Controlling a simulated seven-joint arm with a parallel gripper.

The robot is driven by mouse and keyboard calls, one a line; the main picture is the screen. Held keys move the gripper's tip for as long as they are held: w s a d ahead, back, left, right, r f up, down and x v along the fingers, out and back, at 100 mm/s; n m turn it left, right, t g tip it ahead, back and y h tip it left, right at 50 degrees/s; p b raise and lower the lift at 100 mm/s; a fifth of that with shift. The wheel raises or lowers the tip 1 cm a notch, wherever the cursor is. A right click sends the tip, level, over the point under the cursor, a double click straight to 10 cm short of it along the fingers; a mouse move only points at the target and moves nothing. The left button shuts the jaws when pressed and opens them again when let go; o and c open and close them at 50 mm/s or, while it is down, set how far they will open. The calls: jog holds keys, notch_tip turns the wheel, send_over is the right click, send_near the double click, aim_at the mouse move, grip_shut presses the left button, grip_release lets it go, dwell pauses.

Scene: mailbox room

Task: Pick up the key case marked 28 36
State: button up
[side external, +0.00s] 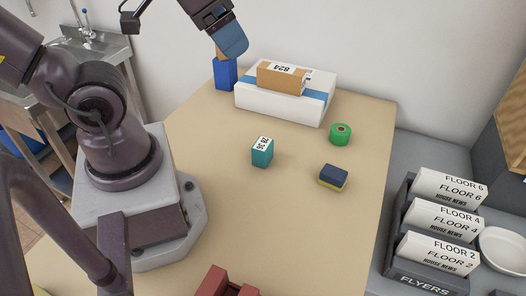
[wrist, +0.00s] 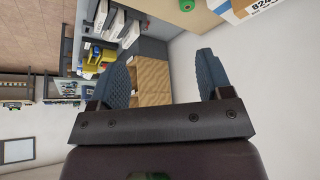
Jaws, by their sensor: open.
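The key case (side external: 262,152) is a small teal box standing upright on the tan table, with a white label on its upper part. The label's digits are small and turned; they look like 28 36. My gripper (side external: 232,43) is high at the back of the table, up and left of the key case and well away from it. In the wrist view my gripper (wrist: 165,76) has its two blue fingers spread with nothing between them. The key case does not show in the wrist view.
A white box with a blue band (side external: 250,100) carries a brown carton (side external: 281,79). A blue block (side external: 226,75) stands beneath my gripper. A green roll (side external: 340,134) and a navy-yellow sponge (side external: 333,177) lie right of the case. A reddish tray (side external: 215,281) is in front.

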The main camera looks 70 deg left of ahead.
jog(key=n+g, duration=0.6)
jog(key=n, duration=0.3)
send_near(263, 143)
jog(key=shift+s+d+f, duration=0.1)
jog(key=shift+d+f, duration=0.05)
jog(key=shift+f, duration=0.15)
notch_tip(263, 143, down, 12)
jog(key=shift+s, duration=0.15)
jog(key=c, duration=1)
